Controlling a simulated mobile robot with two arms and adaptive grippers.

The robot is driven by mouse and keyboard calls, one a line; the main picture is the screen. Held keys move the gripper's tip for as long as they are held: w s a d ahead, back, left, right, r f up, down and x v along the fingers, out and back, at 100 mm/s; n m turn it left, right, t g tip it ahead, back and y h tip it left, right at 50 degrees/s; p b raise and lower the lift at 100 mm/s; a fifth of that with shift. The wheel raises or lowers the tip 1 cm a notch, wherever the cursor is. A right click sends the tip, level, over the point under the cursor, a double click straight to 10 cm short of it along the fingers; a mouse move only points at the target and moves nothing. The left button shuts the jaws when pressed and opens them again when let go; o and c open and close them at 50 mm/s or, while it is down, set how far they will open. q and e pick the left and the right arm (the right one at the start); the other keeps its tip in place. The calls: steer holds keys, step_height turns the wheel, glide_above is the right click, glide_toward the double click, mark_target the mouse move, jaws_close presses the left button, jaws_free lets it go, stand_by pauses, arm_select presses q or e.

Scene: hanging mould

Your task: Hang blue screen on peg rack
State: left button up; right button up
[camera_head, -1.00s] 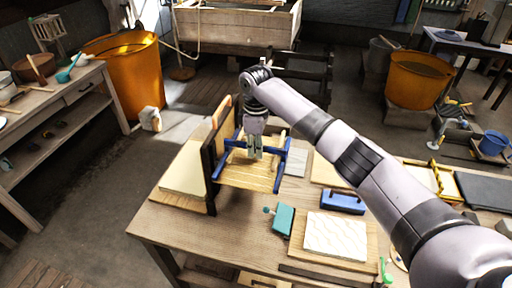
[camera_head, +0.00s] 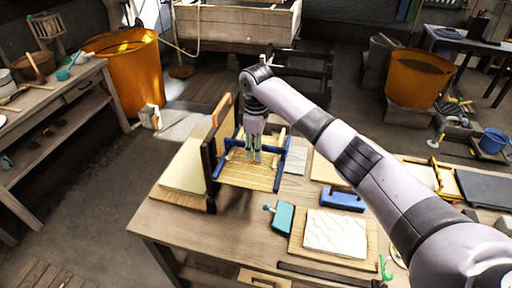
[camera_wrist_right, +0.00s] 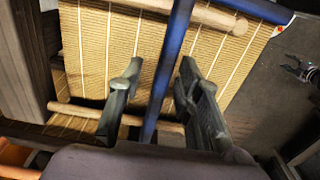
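The blue screen (camera_head: 250,174), a tan slatted mat with blue side bars, is at the peg rack (camera_head: 209,165), a dark upright board at the table's left. In the right wrist view one blue bar (camera_wrist_right: 168,65) crosses over two wooden pegs (camera_wrist_right: 222,18), with the mat (camera_wrist_right: 115,45) behind them; I cannot tell whether the bar touches them. My right gripper (camera_head: 254,157) is over the screen. In its wrist view its fingers (camera_wrist_right: 160,95) are open, apart on either side of the bar. A small dark shape (camera_wrist_right: 300,70) at the right edge looks like my left gripper; its state is unclear.
On the table, a teal tool (camera_head: 283,216), a white slab on a board (camera_head: 335,232) and a blue block (camera_head: 343,201) are right of the screen. A pale board (camera_head: 187,170) lies left of the rack. Orange tubs (camera_head: 130,75) stand on the floor.

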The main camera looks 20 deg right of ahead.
step_height(320, 180, up, 12)
stand_by(0.5)
stand_by(0.3)
